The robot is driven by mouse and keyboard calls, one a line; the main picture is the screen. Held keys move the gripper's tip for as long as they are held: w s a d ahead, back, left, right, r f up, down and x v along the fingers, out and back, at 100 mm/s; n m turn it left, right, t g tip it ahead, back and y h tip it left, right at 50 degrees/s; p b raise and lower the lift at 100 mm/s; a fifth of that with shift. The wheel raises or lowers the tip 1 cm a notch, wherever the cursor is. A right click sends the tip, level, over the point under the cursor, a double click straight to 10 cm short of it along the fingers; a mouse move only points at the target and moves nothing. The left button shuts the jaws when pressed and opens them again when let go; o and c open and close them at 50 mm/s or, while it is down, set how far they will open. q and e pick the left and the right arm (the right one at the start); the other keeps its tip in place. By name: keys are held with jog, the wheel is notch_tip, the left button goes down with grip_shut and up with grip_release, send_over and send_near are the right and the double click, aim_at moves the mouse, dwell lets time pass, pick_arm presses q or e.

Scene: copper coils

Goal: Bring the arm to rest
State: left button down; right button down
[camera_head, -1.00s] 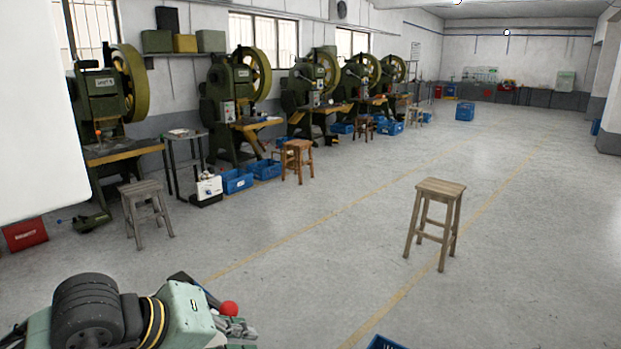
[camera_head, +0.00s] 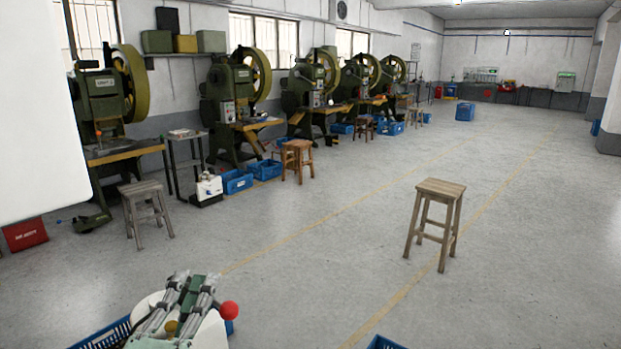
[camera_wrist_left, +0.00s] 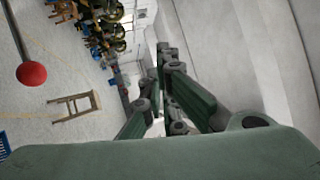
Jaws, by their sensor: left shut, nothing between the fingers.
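My left gripper (camera_head: 195,284) is low in the head view, left of centre, near a red ball knob (camera_head: 229,310). Its grey-green fingers are shut with nothing between them. In the left wrist view the finger linkages (camera_wrist_left: 163,52) come together at the tips, and nothing shows between them. The red knob (camera_wrist_left: 31,73) sits on a thin rod at the upper left there, apart from the fingers. My right gripper is in neither view.
Blue crates show at the bottom edge, one by my left gripper (camera_head: 104,335) and one farther right (camera_head: 382,342). A wooden stool (camera_head: 440,190) stands on open floor. Green presses (camera_head: 232,95) line the left wall. A white panel (camera_head: 30,120) fills the left edge.

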pick_arm(q)
jog(key=s+a+f+n+g+y, duration=0.1)
jog(key=a+f+n+g+y, duration=0.2)
jog(key=f, duration=0.4)
jog(key=s+a+f+n+g+y, duration=0.1)
jog(key=a+f+n+g, duration=0.1)
jog(key=f+n, duration=0.35)
jog(key=s+f+n+g, duration=0.3)
jog(key=s+f+g, duration=0.1)
jog(key=f, duration=0.4)
jog(key=s+f+n+g, duration=0.2)
jog(key=s+f+g, duration=0.1)
jog(key=s+f, duration=0.3)
jog(key=s+d+f+n+g+h, duration=0.1)
jog(key=s+f+n+g, duration=0.15)
jog(key=s+f, duration=0.35)
jog(key=s+d+f+n+g+h, duration=0.1)
jog(key=s+d+f+n+g, duration=0.1)
jog(key=s+f+g, duration=0.3)
notch_tip(320, 180, down, 24)
jog(key=s+f, duration=0.1)
jog(key=s, duration=0.2)
jog(key=s+a+f+m+g, duration=0.1)
jog(key=s+a+f, duration=0.2)
jog(key=s+f, duration=1.3)
jog(key=shift+s+a, duration=0.15)
jog(key=shift+s, duration=0.3)
